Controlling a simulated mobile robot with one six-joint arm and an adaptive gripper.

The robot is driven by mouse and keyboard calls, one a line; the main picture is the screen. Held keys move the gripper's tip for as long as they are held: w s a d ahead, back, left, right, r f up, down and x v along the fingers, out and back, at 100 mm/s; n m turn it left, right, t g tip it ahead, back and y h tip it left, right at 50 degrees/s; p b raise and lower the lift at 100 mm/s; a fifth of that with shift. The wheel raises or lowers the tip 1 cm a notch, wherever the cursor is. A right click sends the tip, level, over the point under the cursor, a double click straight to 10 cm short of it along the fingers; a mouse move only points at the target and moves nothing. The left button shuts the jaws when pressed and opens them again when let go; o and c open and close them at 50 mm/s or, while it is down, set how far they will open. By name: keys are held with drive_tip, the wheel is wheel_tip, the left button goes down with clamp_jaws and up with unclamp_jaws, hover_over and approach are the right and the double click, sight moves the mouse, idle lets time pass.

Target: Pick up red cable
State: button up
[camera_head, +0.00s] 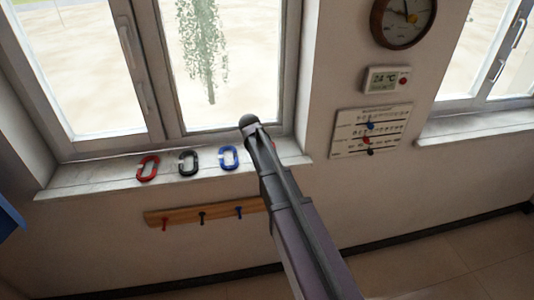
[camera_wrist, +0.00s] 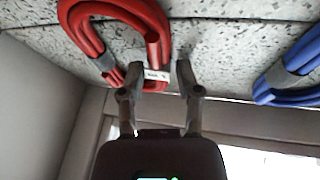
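In the wrist view a coiled red cable (camera_wrist: 92,32) with a grey band and a small white tag lies on the speckled sill. My gripper (camera_wrist: 158,68) has its two fingers apart, at the tagged side of this coil, with part of the coil showing between them. Contact cannot be told. In the head view one red cable (camera_head: 148,168) lies at the left end of the sill. A small red patch (camera_head: 275,146) shows beside my arm at the right end, mostly hidden; it seems to be the coil at my gripper. My fingers are hidden in the head view.
A black cable (camera_head: 188,162) and a blue cable (camera_head: 229,157) lie on the windowsill (camera_head: 110,178); the blue one also shows in the wrist view (camera_wrist: 292,72). A wooden hook rail (camera_head: 185,215) is below. A clock (camera_head: 403,20), thermometer (camera_head: 387,79) and chart (camera_head: 343,131) hang at right.

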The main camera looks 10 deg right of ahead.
drive_tip(key=shift+a, duration=0.1)
clamp_jaws()
drive_tip(key=shift+r, duration=0.15)
wheel_tip(320, 180, up, 4)
drive_tip(key=p, duration=0.4)
drive_tip(key=s+a, duration=0.2)
drive_tip(key=s, duration=1.3)
drive_tip(key=shift+s+r+p, duration=0.35)
drive_tip(key=shift+s+p, duration=0.05)
drive_tip(key=shift+p, duration=0.05)
